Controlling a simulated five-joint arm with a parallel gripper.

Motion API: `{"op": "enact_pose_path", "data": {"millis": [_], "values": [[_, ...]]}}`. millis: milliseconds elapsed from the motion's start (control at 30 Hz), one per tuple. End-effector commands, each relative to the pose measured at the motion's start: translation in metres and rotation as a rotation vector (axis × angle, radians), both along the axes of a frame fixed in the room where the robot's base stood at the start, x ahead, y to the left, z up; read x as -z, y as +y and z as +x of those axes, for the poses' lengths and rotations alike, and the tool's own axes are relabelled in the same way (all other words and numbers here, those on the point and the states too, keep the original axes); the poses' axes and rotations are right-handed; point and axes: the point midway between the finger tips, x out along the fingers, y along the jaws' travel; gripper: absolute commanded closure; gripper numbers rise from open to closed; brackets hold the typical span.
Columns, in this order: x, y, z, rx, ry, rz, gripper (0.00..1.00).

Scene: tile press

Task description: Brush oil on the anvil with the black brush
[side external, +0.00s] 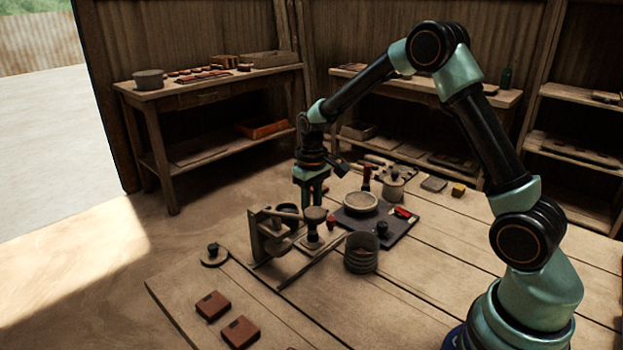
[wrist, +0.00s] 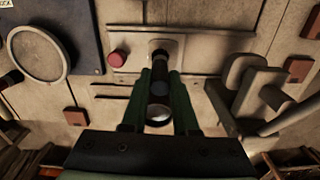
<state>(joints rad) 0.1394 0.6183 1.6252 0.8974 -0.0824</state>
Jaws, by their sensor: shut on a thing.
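My gripper (side external: 312,203) points down in the side view, above the base plate of the press (side external: 270,235). In the wrist view my gripper (wrist: 161,78) is shut on a dark, slender thing (wrist: 159,90), seemingly the black brush; its far end is hard to make out. A dark round-topped piece (side external: 315,217) stands on the plate under my fingers, perhaps the anvil; I cannot tell whether the brush touches it. The base plate (wrist: 215,52) and the red knob (wrist: 118,58) show beyond my fingers in the wrist view.
A dark mat (side external: 408,230) holds a pale-rimmed dish (side external: 360,203) and a red item (side external: 403,213). A dark ribbed pot (side external: 361,255) stands in front of it. A knobbed disc (side external: 214,256) and two reddish tiles (side external: 212,305) lie at the front left. The right front table is clear.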

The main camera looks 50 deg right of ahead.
Motion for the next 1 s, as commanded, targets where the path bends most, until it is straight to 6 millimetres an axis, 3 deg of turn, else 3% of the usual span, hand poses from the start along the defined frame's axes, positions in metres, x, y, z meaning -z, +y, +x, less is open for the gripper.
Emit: {"op": "enact_pose_path", "data": {"millis": [367,1000], "values": [[-0.001,0.000,-0.035,0.001,0.000,0.000,1.00],[0.001,0.000,0.023,-0.001,0.000,0.000,1.00]]}}
